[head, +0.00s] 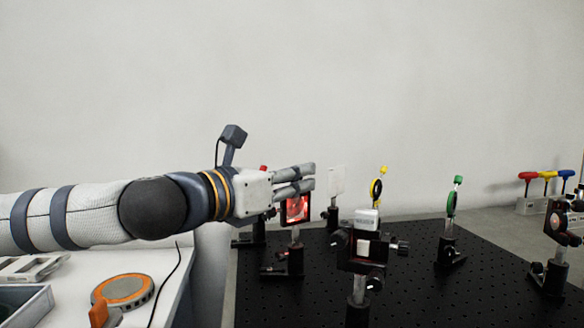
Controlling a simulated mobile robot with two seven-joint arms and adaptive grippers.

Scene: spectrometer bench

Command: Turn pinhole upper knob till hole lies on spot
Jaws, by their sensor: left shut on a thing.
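A small square mount with a red-lit face (295,209) stands on a post on the black optical board. It appears to be the pinhole mount. My left gripper (308,177) reaches in from the left, right above this mount, with its fingers pointing right. The fingers are shut on what appears to be the upper knob, which they hide. The hole and the spot are too small to tell apart in the red glow. My right gripper is not in view.
The black board (410,290) also bears a white card (336,181), a yellow-topped mount (376,188), a green-topped mount (451,203) and a nearer mount with a grey top (367,218). Coloured-handled drivers (546,175) stand at right. A white table (140,262) is at left.

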